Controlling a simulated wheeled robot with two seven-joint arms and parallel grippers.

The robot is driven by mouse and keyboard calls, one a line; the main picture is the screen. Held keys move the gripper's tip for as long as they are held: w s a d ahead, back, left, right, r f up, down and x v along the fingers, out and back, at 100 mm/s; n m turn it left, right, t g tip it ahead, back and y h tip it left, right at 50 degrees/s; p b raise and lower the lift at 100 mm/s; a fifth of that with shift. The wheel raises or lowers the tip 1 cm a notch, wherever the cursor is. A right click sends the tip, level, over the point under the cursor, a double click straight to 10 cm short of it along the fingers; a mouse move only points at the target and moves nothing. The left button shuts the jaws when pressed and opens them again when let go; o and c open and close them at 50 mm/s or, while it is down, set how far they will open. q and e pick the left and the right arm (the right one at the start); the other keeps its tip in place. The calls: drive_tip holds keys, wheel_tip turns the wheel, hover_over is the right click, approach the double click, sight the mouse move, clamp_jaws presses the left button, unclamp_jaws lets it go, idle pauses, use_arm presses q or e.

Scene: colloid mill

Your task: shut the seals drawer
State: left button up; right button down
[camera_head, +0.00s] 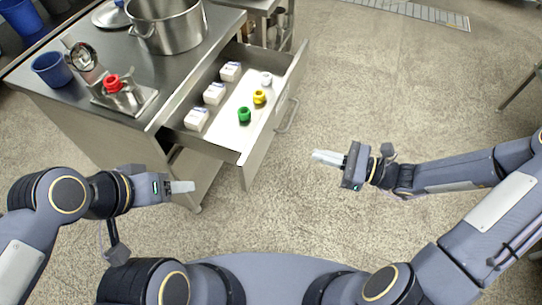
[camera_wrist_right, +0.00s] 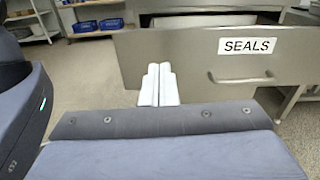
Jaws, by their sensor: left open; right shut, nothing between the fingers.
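The seals drawer (camera_head: 223,118) is pulled out from the steel cabinet in the head view. It holds several white boxes and three small coloured parts, green, yellow and white. Its front panel, labelled SEALS, fills the upper right of the right wrist view (camera_wrist_right: 190,66), with a bar handle (camera_wrist_right: 246,79) below the label. My right gripper (camera_head: 318,156) is shut and empty, to the right of the drawer front and apart from it; its white fingers (camera_wrist_right: 158,72) point toward the panel. My left gripper (camera_head: 190,186) is open and empty, below the drawer's near side.
On the cabinet top stand a large steel pot (camera_head: 168,24), a blue cup (camera_head: 51,69) and a steel device with a red knob (camera_head: 112,83). The floor (camera_head: 400,105) right of the drawer is clear. Shelves with blue bins (camera_wrist_right: 84,27) stand far behind.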

drive_tip(key=b, duration=0.3)
approach(260, 137)
drive_tip(key=shift+m, duration=0.3)
drive_tip(key=x, duration=0.7)
drive_tip(key=shift+s+r, duration=0.1)
drive_tip(key=shift+s, duration=0.05)
use_arm(q)
wheel_tip(260, 137, down, 3)
drive_tip(key=shift+f, duration=0.15)
